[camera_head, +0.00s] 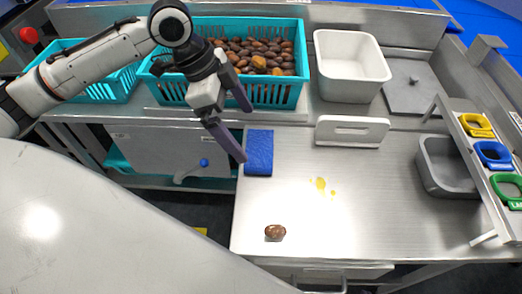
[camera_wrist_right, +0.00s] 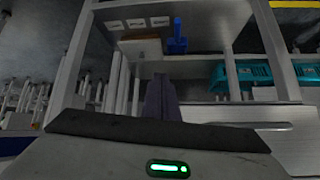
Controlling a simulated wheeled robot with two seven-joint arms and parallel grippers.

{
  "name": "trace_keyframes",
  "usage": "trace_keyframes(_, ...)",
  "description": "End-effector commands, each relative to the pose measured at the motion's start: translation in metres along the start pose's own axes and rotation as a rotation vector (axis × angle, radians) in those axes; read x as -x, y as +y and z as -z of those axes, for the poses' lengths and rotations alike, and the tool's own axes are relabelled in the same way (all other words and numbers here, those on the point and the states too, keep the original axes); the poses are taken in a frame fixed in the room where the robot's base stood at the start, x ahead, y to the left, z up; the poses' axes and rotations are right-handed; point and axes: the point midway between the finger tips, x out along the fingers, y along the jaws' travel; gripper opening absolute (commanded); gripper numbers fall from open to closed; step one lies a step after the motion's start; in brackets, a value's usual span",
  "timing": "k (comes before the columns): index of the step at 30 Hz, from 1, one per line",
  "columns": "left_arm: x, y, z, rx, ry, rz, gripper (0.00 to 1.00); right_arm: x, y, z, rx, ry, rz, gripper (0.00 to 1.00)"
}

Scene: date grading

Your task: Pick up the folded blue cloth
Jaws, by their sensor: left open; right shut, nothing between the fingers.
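The folded blue cloth (camera_head: 259,153) lies flat at the left edge of the steel table (camera_head: 385,205) in the head view. My left gripper (camera_head: 240,128) is open, its two dark fingers pointing down and right. One fingertip shows just left of the cloth, and nothing is between the fingers. I cannot tell how high it is above the table. My right gripper (camera_wrist_right: 161,95) shows only in the right wrist view, shut and empty, pointing at the area under a table.
A teal crate (camera_head: 300,95) of dates stands behind the cloth. A white bin (camera_head: 350,65) and a white board (camera_head: 352,131) are at the back. A single date (camera_head: 275,232) and yellow spots (camera_head: 321,184) are on the table. A grey bin (camera_head: 450,170) is at right.

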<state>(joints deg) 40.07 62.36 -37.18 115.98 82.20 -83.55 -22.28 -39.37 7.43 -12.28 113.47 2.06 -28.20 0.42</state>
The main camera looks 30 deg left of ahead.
Motion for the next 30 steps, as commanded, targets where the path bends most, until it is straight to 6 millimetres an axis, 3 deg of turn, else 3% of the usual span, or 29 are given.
trace_keyframes(8, -0.026, 0.000, 0.001, 0.000, 0.001, -0.001, 1.00, -0.003, 0.000, -0.003, 0.000, -0.003, -0.001, 0.00)
trace_keyframes(16, -0.065, -0.001, 0.004, 0.001, 0.000, -0.002, 1.00, -0.006, 0.001, -0.005, 0.001, -0.003, -0.001, 0.00)
trace_keyframes(26, -0.071, -0.002, 0.004, 0.000, -0.001, 0.001, 1.00, -0.005, 0.000, 0.000, 0.001, 0.005, 0.000, 0.00)
trace_keyframes(30, -0.071, -0.001, 0.004, 0.000, -0.001, 0.001, 0.76, -0.005, 0.000, 0.000, 0.001, 0.006, 0.000, 0.00)
